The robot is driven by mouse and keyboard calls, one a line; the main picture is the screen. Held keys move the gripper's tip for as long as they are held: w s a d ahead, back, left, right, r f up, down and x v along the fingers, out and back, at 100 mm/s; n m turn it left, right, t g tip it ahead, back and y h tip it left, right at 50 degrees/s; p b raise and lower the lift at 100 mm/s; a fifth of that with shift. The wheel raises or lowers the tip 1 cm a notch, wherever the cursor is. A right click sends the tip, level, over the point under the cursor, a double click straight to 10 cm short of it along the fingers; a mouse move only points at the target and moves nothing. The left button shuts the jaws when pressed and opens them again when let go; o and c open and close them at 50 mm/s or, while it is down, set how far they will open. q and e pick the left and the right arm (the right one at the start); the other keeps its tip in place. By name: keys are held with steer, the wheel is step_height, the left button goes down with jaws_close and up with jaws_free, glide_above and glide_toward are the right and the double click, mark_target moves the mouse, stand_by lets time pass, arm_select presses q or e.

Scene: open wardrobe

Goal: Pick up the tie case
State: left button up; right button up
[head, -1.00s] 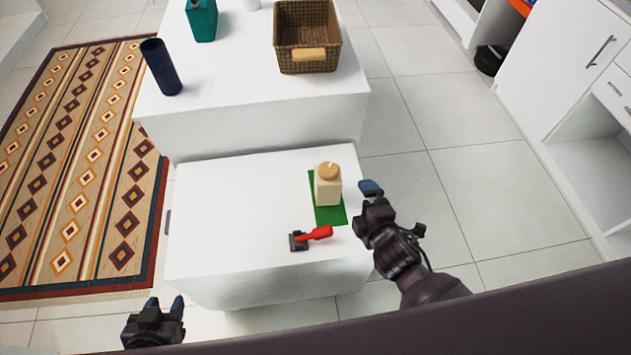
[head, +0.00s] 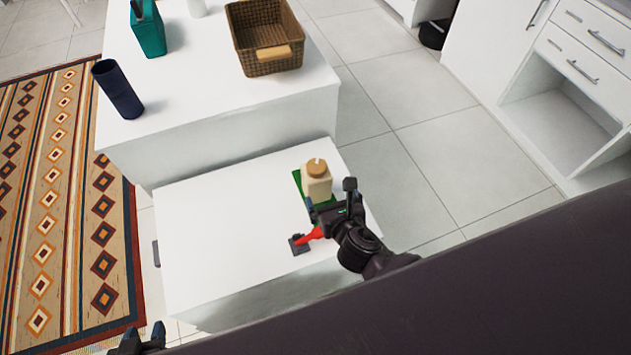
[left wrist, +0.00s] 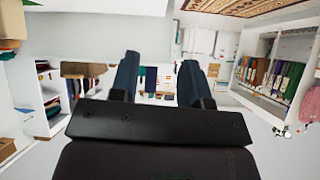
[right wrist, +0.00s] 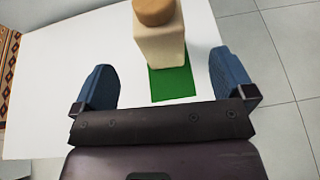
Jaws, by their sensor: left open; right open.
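A cream container with a round wooden lid (head: 317,183) stands upright on a green mat (head: 298,181) on the near white surface (head: 220,220). I cannot tell for certain whether it is the tie case. My right gripper (head: 324,202) is open beside the container's near side. In the right wrist view the container (right wrist: 160,45) stands ahead, roughly between the lines of the open fingers, with its lid cut by the top edge. I cannot tell whether they touch. My left gripper (head: 143,336) is open and empty at the bottom left, off the surface; the left wrist view shows it facing shelves.
A red-handled tool (head: 310,236) lies just in front of the mat, partly behind my right gripper. The higher white table (head: 190,95) behind holds a dark blue cylinder (head: 118,90), a teal container (head: 148,30) and a wicker basket (head: 265,40). The near surface's left half is clear.

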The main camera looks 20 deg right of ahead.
mark_target(321, 183)
steer(key=x, duration=0.4)
steer(key=shift+s+f+b, duration=0.1)
steer(key=shift+f+b, duration=0.05)
steer(key=shift+b, duration=0.25)
steer(key=shift+w+f, duration=0.15)
steer(key=shift+w, duration=0.4)
steer(key=shift+w+f+b, duration=0.3)
steer(key=shift+w+b, duration=0.05)
steer(key=shift+w, duration=0.15)
steer(key=b+x, duration=0.1)
steer(key=x, duration=0.2)
steer(key=shift+w+a+f, duration=0.15)
steer(key=shift+f, duration=0.05)
steer(key=shift+w, duration=0.4)
steer(key=c, duration=0.9)
steer(key=shift+c, duration=0.6)
